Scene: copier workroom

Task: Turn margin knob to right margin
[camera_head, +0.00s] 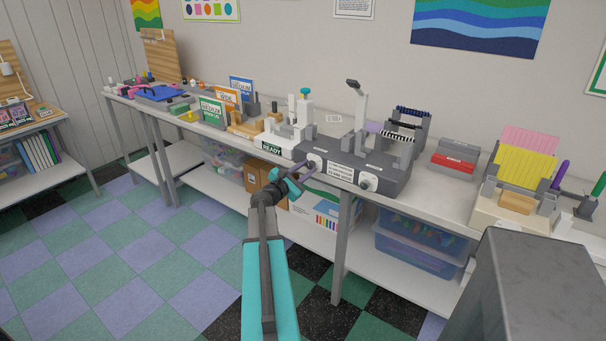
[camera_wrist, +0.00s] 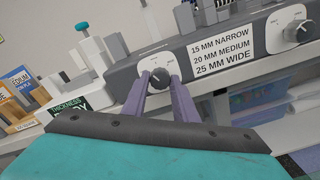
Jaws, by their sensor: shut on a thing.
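A grey desktop machine (camera_head: 352,164) stands on the long white table and has a white plate with a knob at each end of its front. My gripper (camera_head: 308,166) reaches the left plate. In the wrist view my two purple fingers (camera_wrist: 161,84) are shut on the dark left knob (camera_wrist: 160,76), one on each side. The knob has a pale pointer mark, and the small labels around it are too small to read. The right knob (camera_wrist: 299,31) is free. A sign (camera_wrist: 219,47) between them reads 15 mm narrow, 20 mm medium, 25 mm wide.
A white unit marked READY (camera_head: 272,148) stands close on the left of the machine. A red and grey box (camera_head: 453,162) and a holder with yellow sheets (camera_head: 524,166) stand to the right. The floor in front is clear.

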